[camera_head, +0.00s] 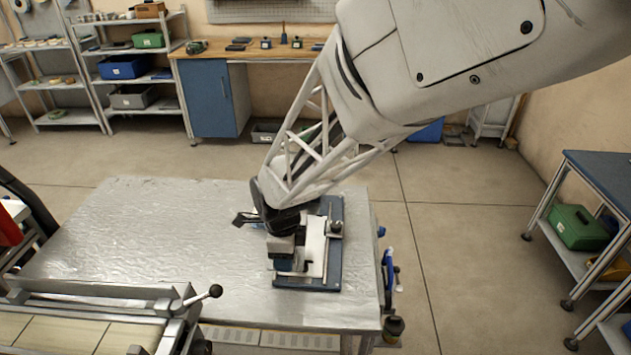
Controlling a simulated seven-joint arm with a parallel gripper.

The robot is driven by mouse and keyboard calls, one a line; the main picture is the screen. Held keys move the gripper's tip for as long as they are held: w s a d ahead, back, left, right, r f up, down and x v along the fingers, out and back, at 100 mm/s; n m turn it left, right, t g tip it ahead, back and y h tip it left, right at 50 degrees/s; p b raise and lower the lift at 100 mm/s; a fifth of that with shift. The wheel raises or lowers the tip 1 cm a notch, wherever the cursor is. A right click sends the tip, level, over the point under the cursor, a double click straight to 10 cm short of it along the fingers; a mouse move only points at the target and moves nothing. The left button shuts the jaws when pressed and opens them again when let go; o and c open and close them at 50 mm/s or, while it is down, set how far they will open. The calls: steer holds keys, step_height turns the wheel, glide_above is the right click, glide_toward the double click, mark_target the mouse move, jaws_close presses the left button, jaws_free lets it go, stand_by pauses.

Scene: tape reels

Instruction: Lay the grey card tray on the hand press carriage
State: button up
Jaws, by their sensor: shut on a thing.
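A hand press with a dark blue base plate (334,262) stands near the right end of the metal table. My gripper (286,262) is low over the left part of the press, pointing down. It is shut on what looks like the grey card tray (315,246), a pale flat piece lying level over the blue base. The arm and gripper body hide the back of the press and part of the tray. The carriage is mostly covered, and I cannot tell whether the tray touches it.
The metal table (150,235) is bare to the left of the press. A roller machine with a black-knobbed lever (215,291) stands at the front left. Blue tools (388,270) hang at the table's right edge. A blue-topped bench (600,178) stands at the far right.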

steer(key=s+d+f, duration=0.1)
steer(key=s+d, duration=0.4)
steer(key=d, duration=0.4)
steer(key=shift+s+d+f, duration=0.2)
steer(key=shift+d+f, duration=0.2)
steer(key=shift+w, duration=0.1)
steer(key=w+a, duration=0.2)
steer(key=w, duration=0.2)
steer(key=w+a+f, duration=0.1)
steer(key=w+a, duration=0.1)
steer(key=w, duration=0.3)
steer(key=w+a, duration=0.2)
steer(key=w, duration=0.2)
steer(key=shift+w+f, duration=0.2)
steer(key=shift+w, duration=0.15)
steer(key=shift+w+a, duration=0.2)
steer(key=shift+w, duration=0.25)
steer(key=shift+f, duration=1.8)
steer(key=o, duration=1)
steer(key=shift+f, duration=0.1)
